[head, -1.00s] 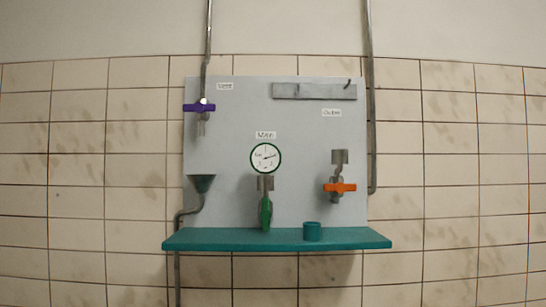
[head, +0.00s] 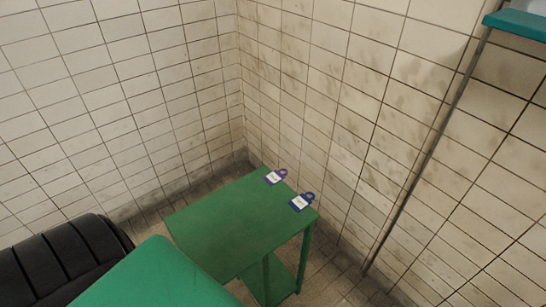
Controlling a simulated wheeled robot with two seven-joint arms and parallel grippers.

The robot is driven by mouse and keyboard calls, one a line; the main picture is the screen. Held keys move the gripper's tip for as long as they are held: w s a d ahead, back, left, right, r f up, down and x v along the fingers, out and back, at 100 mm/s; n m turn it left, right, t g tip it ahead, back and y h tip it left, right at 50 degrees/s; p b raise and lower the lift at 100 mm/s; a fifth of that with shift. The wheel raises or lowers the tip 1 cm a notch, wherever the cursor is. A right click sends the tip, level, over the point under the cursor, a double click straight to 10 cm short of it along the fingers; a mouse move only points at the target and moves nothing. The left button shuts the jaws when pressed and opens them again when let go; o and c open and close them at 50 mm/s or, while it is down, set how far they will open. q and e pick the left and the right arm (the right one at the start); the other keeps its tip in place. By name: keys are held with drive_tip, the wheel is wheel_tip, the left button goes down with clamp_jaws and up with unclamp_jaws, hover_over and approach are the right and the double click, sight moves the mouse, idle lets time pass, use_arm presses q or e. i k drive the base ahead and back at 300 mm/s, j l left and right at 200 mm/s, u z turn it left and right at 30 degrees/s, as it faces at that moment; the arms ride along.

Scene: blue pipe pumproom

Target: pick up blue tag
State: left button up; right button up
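Two small tags with white labels lie on the far right part of a green table (head: 225,225). The nearer one, a blue tag (head: 302,202), lies by the right corner of the tabletop. The other, a more purple tag (head: 275,177), lies farther back near the far corner. Both have a loop at the top pointing right and up. The label writing is too small to read. Neither of my grippers is in view.
Tiled walls (head: 330,90) meet in a corner behind the table. A teal shelf end (head: 520,24) and a thin vertical pipe (head: 425,155) are on the right. A green surface (head: 155,280) and a black ribbed shape (head: 60,262) fill the lower left. Most of the tabletop is clear.

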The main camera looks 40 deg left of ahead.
sight(299, 203)
drive_tip(key=u, duration=0.9)
